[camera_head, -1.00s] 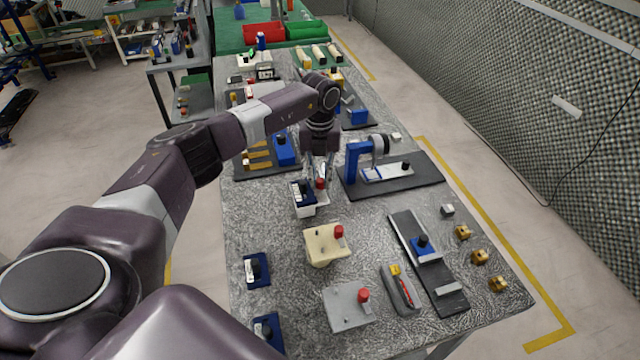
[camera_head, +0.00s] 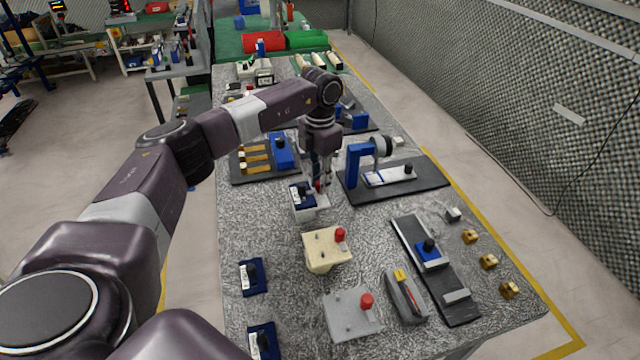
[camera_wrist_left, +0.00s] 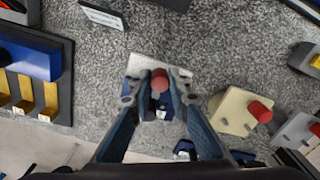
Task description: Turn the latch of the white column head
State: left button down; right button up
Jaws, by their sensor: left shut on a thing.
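The white column head (camera_head: 303,214) stands on the speckled table near its middle, with a dark blue part on top. It also shows in the wrist view as a pale plate (camera_wrist_left: 143,63). Its latch has a red knob (camera_wrist_left: 160,80), which sits between the fingertips in the wrist view. My left gripper (camera_head: 318,182) points down over the column head. It is shut on the red knob, with one finger on each side (camera_wrist_left: 160,97). In the head view the fingers mostly hide the knob. My right gripper is not in view.
A blue clamp stand (camera_head: 356,165) on a dark plate stands close to the right of the gripper. A beige block (camera_head: 325,255) with a red knob stands in front. A dark plate with a blue block (camera_head: 283,152) lies behind left. Bare table lies left of the column head.

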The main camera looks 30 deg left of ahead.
pick_arm(q)
jog(key=shift+w+r+m, duration=0.1)
jog(key=shift+m, duration=0.5)
jog(key=c, duration=2.1)
grip_release()
notch_tip(320, 180, up, 12)
